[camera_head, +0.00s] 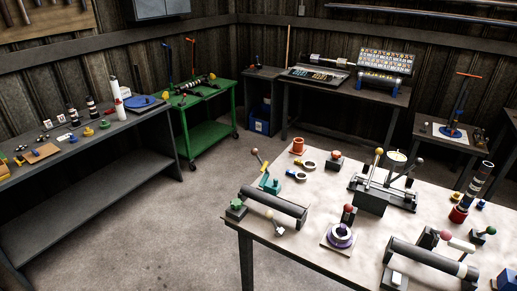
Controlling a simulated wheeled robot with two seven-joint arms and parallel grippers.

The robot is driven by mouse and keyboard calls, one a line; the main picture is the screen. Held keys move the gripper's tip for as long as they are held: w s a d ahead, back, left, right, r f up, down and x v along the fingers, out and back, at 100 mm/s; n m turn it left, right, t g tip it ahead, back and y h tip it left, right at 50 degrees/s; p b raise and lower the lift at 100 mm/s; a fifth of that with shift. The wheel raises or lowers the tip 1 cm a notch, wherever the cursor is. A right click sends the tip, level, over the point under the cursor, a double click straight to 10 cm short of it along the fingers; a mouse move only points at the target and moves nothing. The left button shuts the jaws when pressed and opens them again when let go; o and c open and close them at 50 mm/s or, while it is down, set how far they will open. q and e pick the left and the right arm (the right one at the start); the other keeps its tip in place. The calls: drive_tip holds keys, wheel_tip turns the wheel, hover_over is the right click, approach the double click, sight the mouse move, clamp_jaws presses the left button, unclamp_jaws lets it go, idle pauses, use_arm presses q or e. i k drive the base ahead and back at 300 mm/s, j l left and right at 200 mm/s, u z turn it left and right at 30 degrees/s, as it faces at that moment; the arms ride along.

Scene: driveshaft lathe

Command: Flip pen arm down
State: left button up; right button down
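I cannot tell for certain which part is the pen arm. A dark device (372,200) on the same table has several upright levers, one with a yellow ball tip (379,151). On the small table at the right stands a blue stand (453,130) with a raised orange bar (468,74). Neither of my grippers is in view, so nothing is seen held or touched.
The white-topped table (310,230) fills the lower right, crowded with rollers and small parts. A long dark bench (80,205) runs along the left. A green cart (208,135) and a desk with a keyboard panel (318,75) stand behind. The floor (190,230) between them is clear.

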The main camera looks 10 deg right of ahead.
sight(254, 151)
drive_tip(key=i+l+u, duration=0.3)
drive_tip(key=l, duration=0.35)
drive_tip(key=i+l+u, duration=0.15)
drive_tip(key=l, duration=0.2)
drive_tip(key=i+l+u, duration=0.2)
drive_tip(key=l, duration=0.2)
